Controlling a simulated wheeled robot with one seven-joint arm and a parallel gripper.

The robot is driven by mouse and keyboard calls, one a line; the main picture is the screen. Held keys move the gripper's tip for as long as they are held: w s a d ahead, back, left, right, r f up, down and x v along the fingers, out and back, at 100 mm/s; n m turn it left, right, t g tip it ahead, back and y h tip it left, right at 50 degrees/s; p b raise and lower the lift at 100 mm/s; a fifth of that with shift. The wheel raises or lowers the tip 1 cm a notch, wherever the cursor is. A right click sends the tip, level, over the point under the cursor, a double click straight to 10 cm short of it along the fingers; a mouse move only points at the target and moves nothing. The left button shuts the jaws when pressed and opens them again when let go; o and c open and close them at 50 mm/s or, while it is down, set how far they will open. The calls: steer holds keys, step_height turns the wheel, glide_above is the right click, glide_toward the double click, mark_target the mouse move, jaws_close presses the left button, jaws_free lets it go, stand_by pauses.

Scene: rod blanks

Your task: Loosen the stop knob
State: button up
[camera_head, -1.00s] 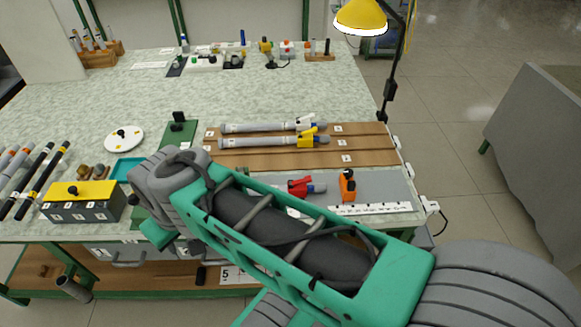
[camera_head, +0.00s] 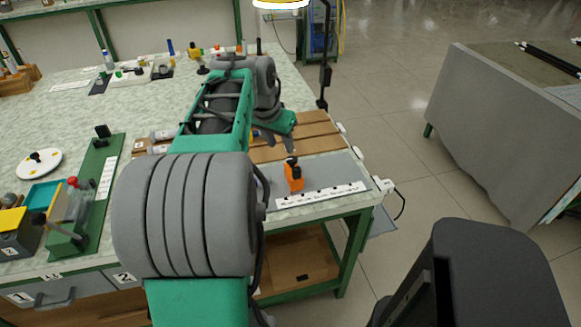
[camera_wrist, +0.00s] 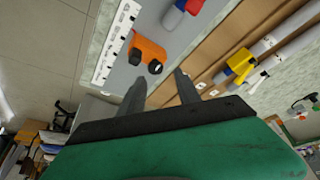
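The orange stop block (camera_head: 294,178) stands on the grey strip near the table's right front edge, beside a white ruler. Its black stop knob (camera_head: 291,161) sticks up from its top. In the wrist view the orange block (camera_wrist: 150,47) lies just beyond the fingertips, with two dark round parts on it; I cannot tell which is the knob's grip. My gripper (camera_head: 279,143) is above the boards, behind the block in the head view. Its two fingers (camera_wrist: 160,83) are apart with nothing between them, and they do not appear to touch the block.
The white ruler (camera_head: 320,194) runs along the strip's front. Wooden boards (camera_head: 305,143) lie behind the block; grey rods with yellow (camera_wrist: 240,64) and red (camera_wrist: 193,5) parts are close to my gripper. A green fixture (camera_head: 97,190) stands left. Open floor lies right of the table.

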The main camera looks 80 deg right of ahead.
mark_target(292, 159)
steer(key=x, duration=0.2)
steer(key=s+x, duration=0.1)
steer(key=x, duration=0.5)
steer(key=shift+s+d+r, duration=0.1)
steer(key=shift+s+d, duration=0.05)
steer(key=shift+d, duration=0.15)
steer(key=shift+c, duration=0.2)
jaws_close()
